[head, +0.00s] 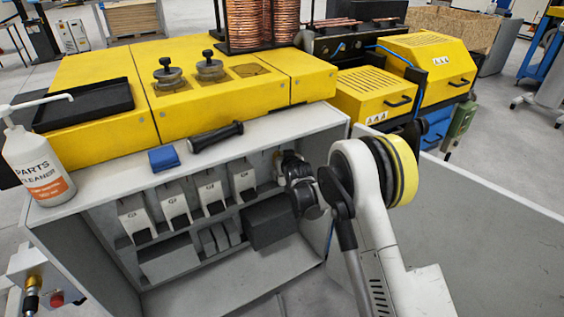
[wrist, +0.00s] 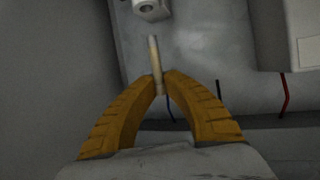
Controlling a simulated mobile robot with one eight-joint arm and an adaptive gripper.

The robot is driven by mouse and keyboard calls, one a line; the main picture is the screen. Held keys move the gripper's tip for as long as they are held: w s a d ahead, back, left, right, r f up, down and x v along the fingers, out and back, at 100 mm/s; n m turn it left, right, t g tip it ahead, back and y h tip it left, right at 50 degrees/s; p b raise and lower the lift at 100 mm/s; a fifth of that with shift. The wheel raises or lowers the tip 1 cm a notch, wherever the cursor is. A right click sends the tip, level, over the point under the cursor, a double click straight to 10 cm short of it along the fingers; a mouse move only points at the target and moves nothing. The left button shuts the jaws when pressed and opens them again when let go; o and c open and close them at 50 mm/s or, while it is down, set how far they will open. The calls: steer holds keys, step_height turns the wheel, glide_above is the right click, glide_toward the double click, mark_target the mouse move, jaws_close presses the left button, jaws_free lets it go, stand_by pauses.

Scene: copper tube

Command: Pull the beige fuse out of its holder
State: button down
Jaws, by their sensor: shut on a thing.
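The beige fuse (wrist: 154,55) is a thin pale rod in the wrist view. My gripper (wrist: 160,80) has its two yellow fingers shut on the lower part of the fuse, and the upper part sticks out past the tips. A light grey round fitting (wrist: 151,8), which looks like the fuse holder, is cut off by the top edge. A gap shows in the picture between it and the fuse's upper end. In the head view my wrist reaches into the right side of the open cabinet (head: 300,128); the fuse cannot be made out there.
Grey breaker-like units (head: 208,190) line the cabinet's back, left of my wrist. A dark box (head: 269,221) sits below them. Thin wires (wrist: 284,93) hang right of the fuse.

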steer(key=shift+r, duration=1.25)
